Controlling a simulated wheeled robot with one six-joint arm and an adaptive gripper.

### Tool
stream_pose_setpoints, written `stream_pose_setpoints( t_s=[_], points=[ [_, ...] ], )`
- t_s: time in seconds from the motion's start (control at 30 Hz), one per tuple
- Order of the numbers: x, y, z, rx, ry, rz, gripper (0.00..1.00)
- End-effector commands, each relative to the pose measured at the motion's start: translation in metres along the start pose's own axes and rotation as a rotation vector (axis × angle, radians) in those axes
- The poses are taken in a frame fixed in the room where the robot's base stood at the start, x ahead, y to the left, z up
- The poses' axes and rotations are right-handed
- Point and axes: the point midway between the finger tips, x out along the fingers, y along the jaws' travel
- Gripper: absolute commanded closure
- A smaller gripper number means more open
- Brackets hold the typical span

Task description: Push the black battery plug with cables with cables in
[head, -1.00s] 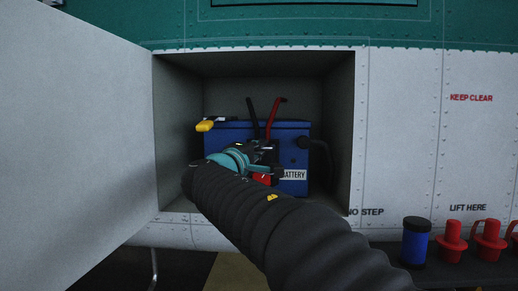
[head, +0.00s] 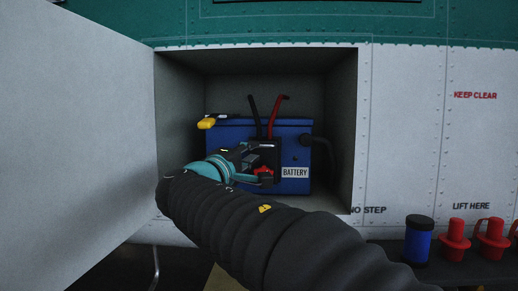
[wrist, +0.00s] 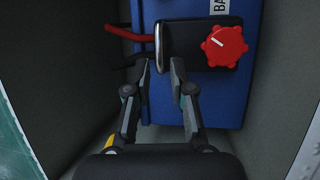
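The black battery plug (head: 268,148) is at the front of the blue battery (head: 218,140) in the head view, with a black and a red cable rising behind it. Its red knob (head: 263,170) is partly behind my gripper. In the wrist view the plug (wrist: 187,45) has a round red knob (wrist: 224,46) and a shiny edge plate. My gripper (wrist: 163,62) has its two fingers apart with a narrow empty gap, tips close to the plug's plate end. I cannot tell whether they touch it. Whether the plug is fully seated is not clear.
The battery stands in a grey open compartment (head: 340,100) with close side walls. An open white door (head: 80,120) is on the left. A yellow-handled item (head: 207,123) lies at the battery's top left. Blue and red capped items (head: 418,240) stand at lower right.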

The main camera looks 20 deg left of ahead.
Motion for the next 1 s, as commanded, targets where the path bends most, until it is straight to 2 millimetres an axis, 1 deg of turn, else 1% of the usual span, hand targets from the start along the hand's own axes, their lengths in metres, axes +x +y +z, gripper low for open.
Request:
stream_pose_setpoints(
  t_s=[0.03, 0.1, 0.2, 0.33, 0.5, 0.93, 1.0],
  points=[
    [-0.011, 0.001, 0.0, 0.0, 0.004, 0.0, 0.77],
    [-0.024, 0.0, -0.001, 0.0, 0.003, 0.0, 0.77],
    [-0.039, 0.001, 0.0, 0.0, 0.003, 0.001, 0.77],
    [-0.051, 0.0, -0.001, 0.0, 0.002, 0.0, 0.77],
    [-0.057, 0.0, 0.0, 0.0, 0.001, 0.001, 0.77],
    [-0.057, 0.0, -0.001, -0.007, 0.002, 0.001, 0.77],
    [-0.057, -0.005, -0.003, -0.016, 0.013, -0.023, 0.77]
  ],
)
